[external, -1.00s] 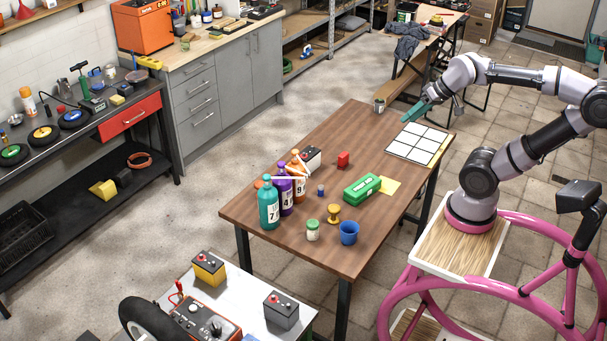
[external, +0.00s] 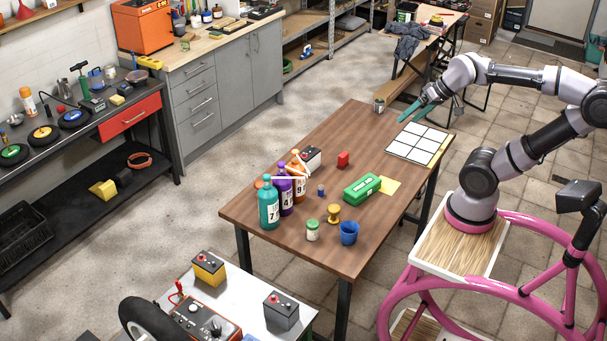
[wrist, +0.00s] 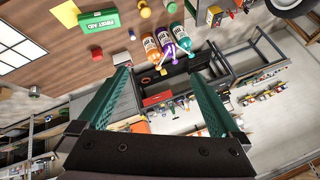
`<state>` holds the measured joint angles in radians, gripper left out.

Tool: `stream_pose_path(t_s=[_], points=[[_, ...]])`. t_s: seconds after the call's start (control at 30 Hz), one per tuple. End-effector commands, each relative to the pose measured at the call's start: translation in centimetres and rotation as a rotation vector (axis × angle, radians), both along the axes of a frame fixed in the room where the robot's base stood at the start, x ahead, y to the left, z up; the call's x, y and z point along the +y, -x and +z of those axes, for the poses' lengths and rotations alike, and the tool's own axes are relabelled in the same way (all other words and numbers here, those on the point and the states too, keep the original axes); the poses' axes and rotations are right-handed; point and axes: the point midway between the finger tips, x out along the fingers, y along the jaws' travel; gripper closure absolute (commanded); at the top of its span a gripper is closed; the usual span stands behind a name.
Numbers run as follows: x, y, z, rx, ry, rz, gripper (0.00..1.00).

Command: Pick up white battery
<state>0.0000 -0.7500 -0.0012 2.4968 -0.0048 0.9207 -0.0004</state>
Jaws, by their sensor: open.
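The white battery (external: 311,158) is a small white box with a dark top and red on it. It stands upright on the wooden table (external: 345,255), behind the bottles. In the wrist view a pale patch beside the left finger may be it, too small to be sure. My gripper (external: 408,112) has teal fingers and is above the table's far right end, well right of the battery and apart from it. In the wrist view my gripper (wrist: 160,78) is open, its fingers wide apart with nothing between them.
A green first aid box (external: 362,189) and white tile panel (external: 417,143) lie farther right.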

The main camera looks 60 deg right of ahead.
Motion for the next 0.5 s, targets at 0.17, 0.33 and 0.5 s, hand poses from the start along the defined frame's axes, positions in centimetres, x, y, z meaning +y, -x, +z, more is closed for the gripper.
stream_pose_path(t_s=[0.17, 0.33, 0.5], points=[[-0.2, -0.5, 0.0, -0.004, 0.009, -0.003, 0.0], [-1.8, -5.2, -0.6, -0.039, 0.09, -0.016, 0.0], [-4.6, -13.4, -2.2, -0.112, 0.217, -0.015, 0.0]])
